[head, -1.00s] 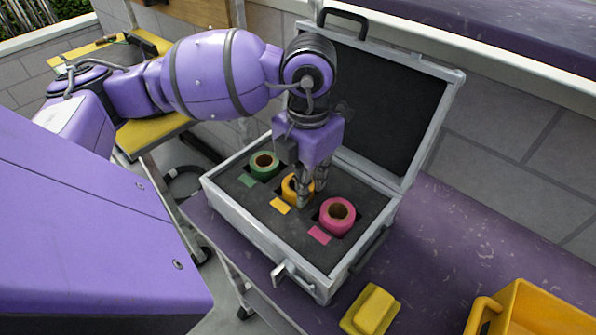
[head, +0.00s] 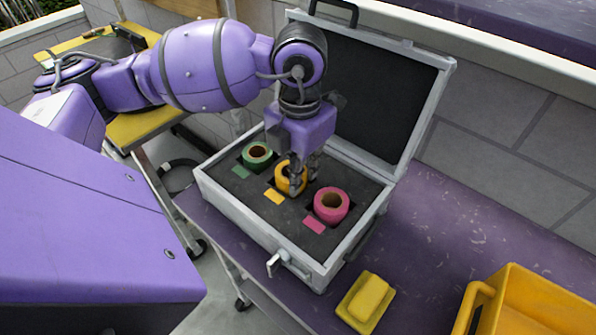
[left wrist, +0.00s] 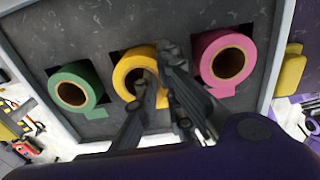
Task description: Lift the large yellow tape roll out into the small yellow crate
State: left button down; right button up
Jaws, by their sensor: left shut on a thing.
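The yellow tape roll (head: 283,178) sits in the middle slot of the open case's dark foam, and it also shows in the left wrist view (left wrist: 127,66). My left gripper (head: 298,188) points down at it and is shut on its right-hand wall. In the left wrist view, one finger reaches into the roll's hole and the other is outside it. The fingers hide part of the roll. The yellow crate (head: 528,300) stands at the lower right of the head view, cut off by the frame edge. My right gripper is not in view.
A green roll (head: 257,154) and a pink roll (head: 331,205) sit in slots on either side. The case's lid (head: 375,100) stands open behind. A yellow block (head: 366,300) lies on the purple bench (head: 440,240) between the case and the crate.

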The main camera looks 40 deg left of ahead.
pick_arm(q)
notch_tip(320, 180, up, 2)
jog(key=shift+r, duration=0.25)
jog(key=s+a+r+p, duration=0.1)
jog(key=s+r+p, duration=0.6)
jog(key=s, duration=0.7)
jog(key=shift+a+r, duration=0.2)
jog(key=shift+r, duration=1.15)
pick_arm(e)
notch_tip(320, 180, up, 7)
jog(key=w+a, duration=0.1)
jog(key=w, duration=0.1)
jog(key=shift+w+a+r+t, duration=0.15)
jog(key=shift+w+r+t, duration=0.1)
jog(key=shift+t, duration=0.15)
